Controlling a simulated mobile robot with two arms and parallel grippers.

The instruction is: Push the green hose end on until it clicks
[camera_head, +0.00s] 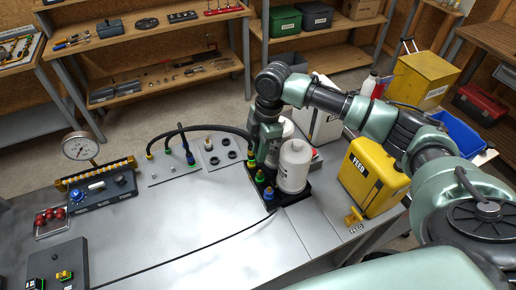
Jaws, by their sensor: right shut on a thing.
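My right gripper (264,158) reaches in from the right, points down and is shut on a hose end at the black bottle base; its jaws hide most of that end. A black hose (205,130) arcs from this spot left to a yellow-ringed fitting (149,155) on the bench. A green fitting (260,177) shows just below the jaws; I cannot tell whether the hose end is fully seated on it. My left gripper is not in view.
A white bottle (294,166) stands close right of the gripper, with another behind. A yellow FEED container (372,172) is farther right. A pressure gauge (80,147) and a blue-knobbed box (90,192) stand left. The bench's front middle (180,225) is mostly clear.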

